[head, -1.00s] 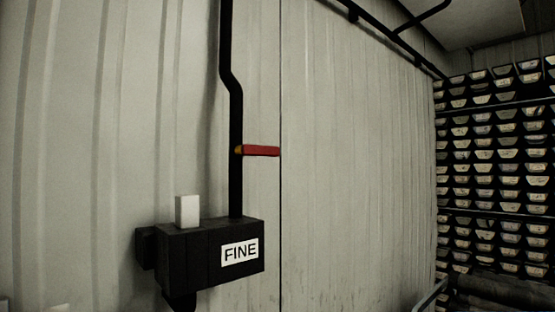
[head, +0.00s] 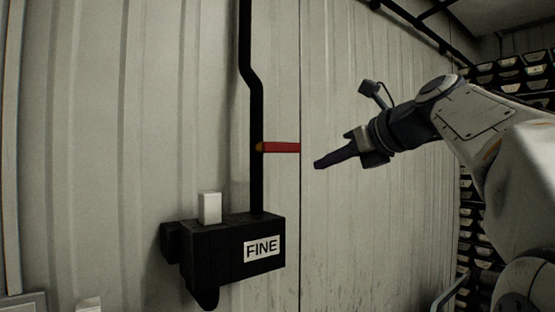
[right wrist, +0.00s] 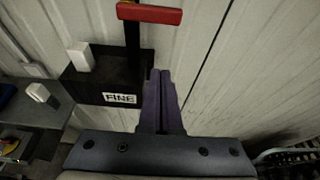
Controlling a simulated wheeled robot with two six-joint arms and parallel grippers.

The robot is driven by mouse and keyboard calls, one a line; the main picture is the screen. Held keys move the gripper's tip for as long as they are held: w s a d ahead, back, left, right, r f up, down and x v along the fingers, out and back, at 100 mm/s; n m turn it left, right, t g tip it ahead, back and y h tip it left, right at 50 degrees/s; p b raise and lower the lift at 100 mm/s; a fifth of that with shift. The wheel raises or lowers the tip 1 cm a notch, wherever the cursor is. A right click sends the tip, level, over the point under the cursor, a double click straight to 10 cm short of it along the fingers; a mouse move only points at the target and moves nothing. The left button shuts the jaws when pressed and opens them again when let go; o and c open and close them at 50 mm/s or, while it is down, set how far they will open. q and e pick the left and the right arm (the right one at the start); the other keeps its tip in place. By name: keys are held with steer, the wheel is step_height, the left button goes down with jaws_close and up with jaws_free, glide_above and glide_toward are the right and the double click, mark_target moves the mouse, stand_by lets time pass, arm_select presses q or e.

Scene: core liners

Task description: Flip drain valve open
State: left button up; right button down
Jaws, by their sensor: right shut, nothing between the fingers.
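The drain valve's red lever (head: 281,147) sticks out level to the right from the black vertical pipe (head: 257,185). In the right wrist view the lever (right wrist: 150,13) shows at the top, beyond the fingertips. My right gripper (head: 319,164) is shut and empty, its tips a little right of and below the lever's free end in the head view, with a gap between. In the right wrist view its purple fingers (right wrist: 160,74) are together. My left gripper is not in view.
A black box labelled FINE (head: 232,255) is under the pipe, with a white block (head: 209,208) on top. Racks of trays (head: 482,75) stand at the far right, partly behind my arm. In the right wrist view a grey table (right wrist: 40,112) is at the left.

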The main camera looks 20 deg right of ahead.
mark_target(282, 148)
steer(key=shift+r, duration=0.15)
steer(key=w+a+p, duration=0.3)
steer(key=w+p, duration=0.2)
steer(key=w, duration=0.4)
steer(key=shift+r, duration=0.35)
